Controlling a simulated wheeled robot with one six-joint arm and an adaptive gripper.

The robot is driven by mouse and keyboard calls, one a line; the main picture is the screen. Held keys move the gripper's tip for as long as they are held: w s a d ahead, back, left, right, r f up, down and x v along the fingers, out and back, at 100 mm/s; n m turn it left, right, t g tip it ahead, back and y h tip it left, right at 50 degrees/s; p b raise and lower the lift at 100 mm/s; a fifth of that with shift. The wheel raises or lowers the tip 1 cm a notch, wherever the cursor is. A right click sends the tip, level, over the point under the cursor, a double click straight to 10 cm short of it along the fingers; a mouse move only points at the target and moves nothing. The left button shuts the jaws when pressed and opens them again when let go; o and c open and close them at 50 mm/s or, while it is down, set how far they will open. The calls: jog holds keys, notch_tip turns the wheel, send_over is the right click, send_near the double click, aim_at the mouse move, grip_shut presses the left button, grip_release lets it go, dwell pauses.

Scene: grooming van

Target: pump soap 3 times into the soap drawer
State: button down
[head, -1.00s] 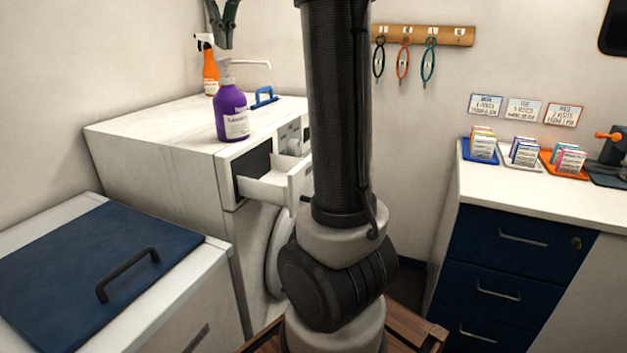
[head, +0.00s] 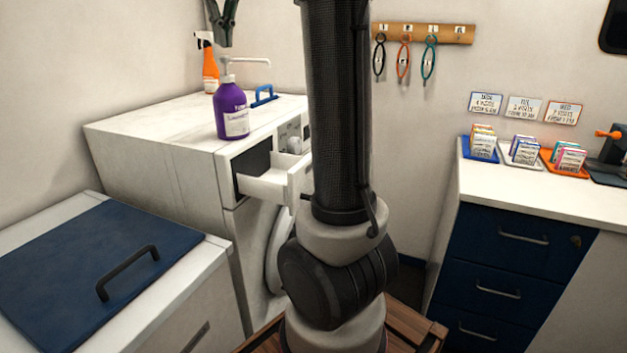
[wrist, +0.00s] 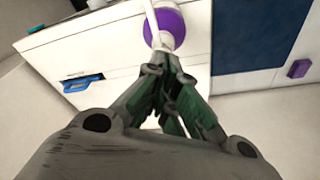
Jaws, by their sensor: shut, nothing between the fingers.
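The soap bottle (head: 230,115) is purple with a white label and stands upright on the white washing machine. Its white pump head (head: 228,68) is raised above the collar, and the spout points right, toward the machine's front. The soap drawer (head: 272,185) is pulled out from the front, below the bottle; its inside is mostly hidden. My gripper (head: 224,44) is shut and empty, just above the pump head; whether they touch is unclear. In the wrist view, my fingertips (wrist: 163,68) are together next to the pump and the purple bottle (wrist: 170,30).
An orange spray bottle (head: 210,70) stands behind the soap. A blue handle (head: 264,97) sits on the machine top (head: 150,115). A blue-lidded white unit (head: 95,275) is at front left. A counter (head: 540,190) with card trays is at right. Rings hang on the wall rack (head: 425,34).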

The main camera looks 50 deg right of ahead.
jog(key=shift+f, duration=0.1)
jog(key=shift+f, duration=1.6)
jog(key=shift+r, duration=1.65)
jog(key=shift+f, duration=0.15)
jog(key=shift+f, duration=1.5)
jog(key=shift+r, duration=1.65)
